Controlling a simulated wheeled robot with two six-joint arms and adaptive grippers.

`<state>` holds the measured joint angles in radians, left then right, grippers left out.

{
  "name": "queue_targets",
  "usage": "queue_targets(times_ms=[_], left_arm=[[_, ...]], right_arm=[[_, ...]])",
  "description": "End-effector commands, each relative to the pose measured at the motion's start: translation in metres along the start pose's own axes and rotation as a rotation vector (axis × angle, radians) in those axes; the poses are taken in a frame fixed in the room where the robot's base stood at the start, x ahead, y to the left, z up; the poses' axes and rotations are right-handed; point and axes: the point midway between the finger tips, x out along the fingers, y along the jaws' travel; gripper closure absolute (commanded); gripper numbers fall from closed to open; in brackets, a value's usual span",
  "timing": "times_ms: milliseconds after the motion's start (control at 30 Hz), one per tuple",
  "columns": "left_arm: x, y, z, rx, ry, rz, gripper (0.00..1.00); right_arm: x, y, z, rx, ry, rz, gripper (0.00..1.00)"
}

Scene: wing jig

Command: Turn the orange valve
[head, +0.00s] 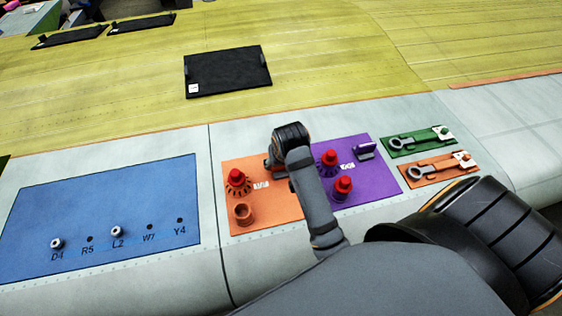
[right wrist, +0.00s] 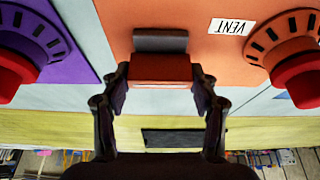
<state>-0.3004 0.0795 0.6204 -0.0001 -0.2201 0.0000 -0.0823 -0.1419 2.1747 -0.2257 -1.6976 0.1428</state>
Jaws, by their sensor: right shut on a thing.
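The orange panel (head: 275,214) lies on the pale wing surface in the head view. My right gripper (head: 276,163) is at the panel's upper part, and my own arm covers much of that spot. In the right wrist view, the right gripper (right wrist: 160,82) is shut on the orange valve (right wrist: 160,68), with one finger on each side of its block-like handle. A grey bar (right wrist: 160,40) shows just beyond the handle. How far the valve is turned cannot be told. My left gripper is not in view.
A purple panel (head: 385,190) with red knobs adjoins on the right. A blue panel (head: 100,215) lies left; green (head: 420,142) and orange latch plates lie right.

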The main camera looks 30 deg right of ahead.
Motion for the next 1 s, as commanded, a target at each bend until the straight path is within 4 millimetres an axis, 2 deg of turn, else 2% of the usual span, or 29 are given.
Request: queue_targets(times_ms=[467, 500, 633, 667, 1000], left_arm=[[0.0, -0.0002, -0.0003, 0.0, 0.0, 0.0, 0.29], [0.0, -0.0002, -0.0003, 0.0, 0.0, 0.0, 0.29], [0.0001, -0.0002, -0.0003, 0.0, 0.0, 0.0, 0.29], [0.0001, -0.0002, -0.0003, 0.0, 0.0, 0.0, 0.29], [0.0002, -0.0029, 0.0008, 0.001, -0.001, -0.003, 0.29]], right_arm=[[0.0, 0.0001, -0.0001, 0.014, 0.0, 0.005, 0.71], [0.0, 0.0001, -0.0001, 0.015, 0.0, 0.005, 0.37], [0.0001, 0.0, -0.0001, 0.014, 0.0, 0.005, 0.19], [0.0001, 0.0, -0.0001, 0.014, 0.0, 0.005, 0.17], [0.0002, 0.0, 0.0, 0.012, 0.0, 0.005, 0.17]])
